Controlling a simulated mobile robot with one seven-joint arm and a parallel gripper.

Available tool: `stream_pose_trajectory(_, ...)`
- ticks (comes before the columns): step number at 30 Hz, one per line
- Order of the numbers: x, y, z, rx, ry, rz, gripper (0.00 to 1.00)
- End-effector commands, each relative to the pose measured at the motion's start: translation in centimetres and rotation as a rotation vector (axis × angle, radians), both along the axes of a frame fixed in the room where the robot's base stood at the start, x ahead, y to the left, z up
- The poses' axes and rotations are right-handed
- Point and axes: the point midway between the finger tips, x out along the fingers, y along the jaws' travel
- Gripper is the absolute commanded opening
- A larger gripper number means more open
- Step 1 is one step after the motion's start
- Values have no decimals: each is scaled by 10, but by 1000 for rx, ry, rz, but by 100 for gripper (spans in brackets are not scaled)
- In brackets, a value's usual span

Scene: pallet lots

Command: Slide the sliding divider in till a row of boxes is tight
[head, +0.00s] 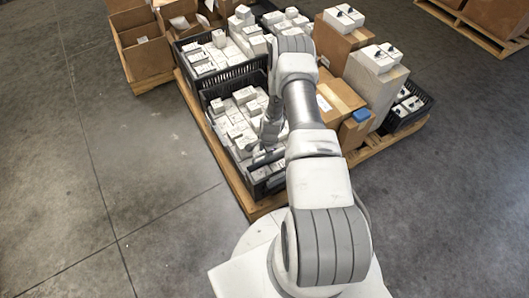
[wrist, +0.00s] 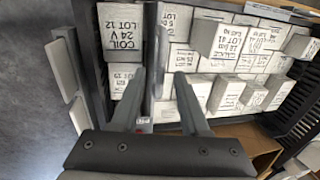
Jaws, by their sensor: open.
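My gripper (wrist: 160,78) is open over the near black crate (head: 213,97). In the wrist view its two fingers point into the crate. A thin grey upright plate, which looks like the sliding divider (wrist: 161,58), runs between the fingers. I cannot tell whether a finger touches it. Left of the plate is a short column of white boxes, with a box marked COIL LOT 12 (wrist: 123,33) on top. Right of it stand rows of white lettered boxes (wrist: 233,40), some raised above others. In the head view my arm hides part of the crate, and the gripper (head: 268,140) is small.
The crate stands on a wooden pallet (head: 236,187) with another black crate (head: 203,72) behind. Cardboard boxes (head: 339,98) and a tall pale box (head: 372,88) stand to the right. Open cartons (head: 141,52) are at the back left. The floor (head: 130,150) at left is clear.

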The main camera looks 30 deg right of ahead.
Motion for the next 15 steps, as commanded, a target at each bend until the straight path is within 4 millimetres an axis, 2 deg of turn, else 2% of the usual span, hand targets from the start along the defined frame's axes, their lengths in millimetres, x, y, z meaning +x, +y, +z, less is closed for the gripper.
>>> stream_pose_trajectory(5, 0, 0, 0, 0, 0, 0, 45)
stream_pose_trajectory(12, 0, 0, 1, 0, 0, 0, 3)
stream_pose_trajectory(13, 0, 0, 1, 0, 0, 0, 0)
stream_pose_trajectory(15, 0, 0, 1, 0, 0, 0, 0)
